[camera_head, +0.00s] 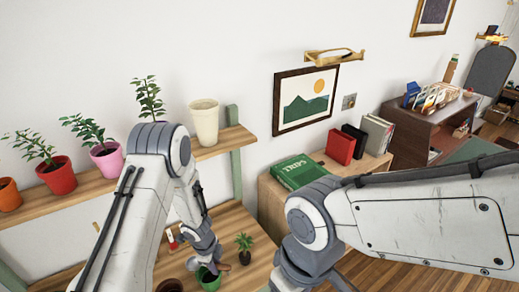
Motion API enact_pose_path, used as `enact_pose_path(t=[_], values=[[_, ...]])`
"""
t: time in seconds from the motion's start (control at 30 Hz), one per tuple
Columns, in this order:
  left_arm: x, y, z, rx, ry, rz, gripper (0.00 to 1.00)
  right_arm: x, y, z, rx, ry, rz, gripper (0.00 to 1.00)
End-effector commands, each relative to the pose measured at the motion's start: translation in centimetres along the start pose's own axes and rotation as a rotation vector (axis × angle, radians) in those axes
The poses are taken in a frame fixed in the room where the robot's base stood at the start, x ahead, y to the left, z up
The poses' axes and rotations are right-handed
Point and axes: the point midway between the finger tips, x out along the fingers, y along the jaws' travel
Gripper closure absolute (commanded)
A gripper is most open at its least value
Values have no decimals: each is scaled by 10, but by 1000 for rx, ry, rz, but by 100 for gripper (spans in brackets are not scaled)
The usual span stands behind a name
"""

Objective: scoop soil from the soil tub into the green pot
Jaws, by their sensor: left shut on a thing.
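The green pot (208,281) stands on the wooden bench near the bottom edge of the head view. My left gripper (207,261) is just above the pot, pointing down. It is shut on a small tool, seemingly a scoop, mostly hidden by the gripper; I cannot tell whether it carries soil. A dark brown round container (169,286), perhaps the soil tub, is left of the green pot and cut by the frame's edge. My right arm comes in from the right and bends down out of the picture; its gripper is not visible.
A small potted plant (244,248) stands right of the green pot. A red and white item (173,238) lies behind my left forearm. A wall shelf (224,140) above the bench carries several plants and a cream pot (204,122). A low cabinet (268,195) holds books.

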Motion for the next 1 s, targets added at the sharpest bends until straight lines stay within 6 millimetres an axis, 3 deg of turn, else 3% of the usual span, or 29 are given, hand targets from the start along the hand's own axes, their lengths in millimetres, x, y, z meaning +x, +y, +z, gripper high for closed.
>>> enact_pose_path(t=[0.03,0.1,0.3,0.5,0.7,0.9,0.97,1.0], values=[[16,1,5,-150,-17,-21,100,30,2,2,1,0,0,38],[19,4,10,-370,-37,-44,100,49,4,3,1,0,0,38],[28,24,24,-986,-86,-99,100,99,7,5,2,0,0,38],[33,50,31,-1470,-119,-128,100,134,10,7,2,0,0,38],[32,66,32,-1703,-135,-137,100,146,11,8,3,1,0,38],[30,68,32,-1738,-137,-137,100,145,11,8,3,1,0,38],[30,68,31,-1737,-137,-136,100,145,11,8,3,1,0,50],[31,68,31,-1736,-137,-136,100,145,11,8,3,1,0,50]])
